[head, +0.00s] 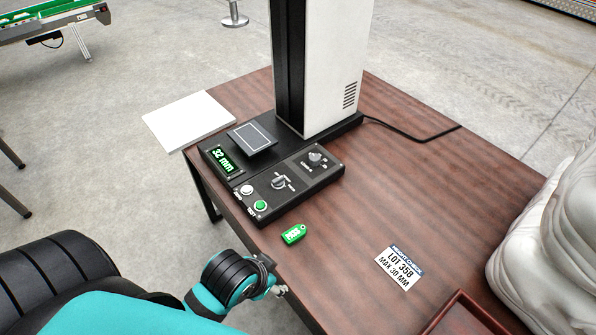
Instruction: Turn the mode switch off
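A black control panel (298,193) at the foot of a tall machine on the wooden table carries two rotary knobs. One knob (280,182) is in the middle, and another knob (316,156) is at the panel's right rear. Their small labels are too small to read surely, so I cannot tell which is the mode switch or its setting. My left gripper (279,290) is low in the view, in front of the table's near left edge, apart from the panel. Its fingers are small and partly hidden, so its opening is unclear. My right gripper is not in view.
The panel has a lit display (222,159) reading 32 mm, a white button (246,190) and a green button (260,206). A green tag (293,234) and a lot card (399,268) lie on the table (345,225). A white sack-like object (555,240) stands right.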

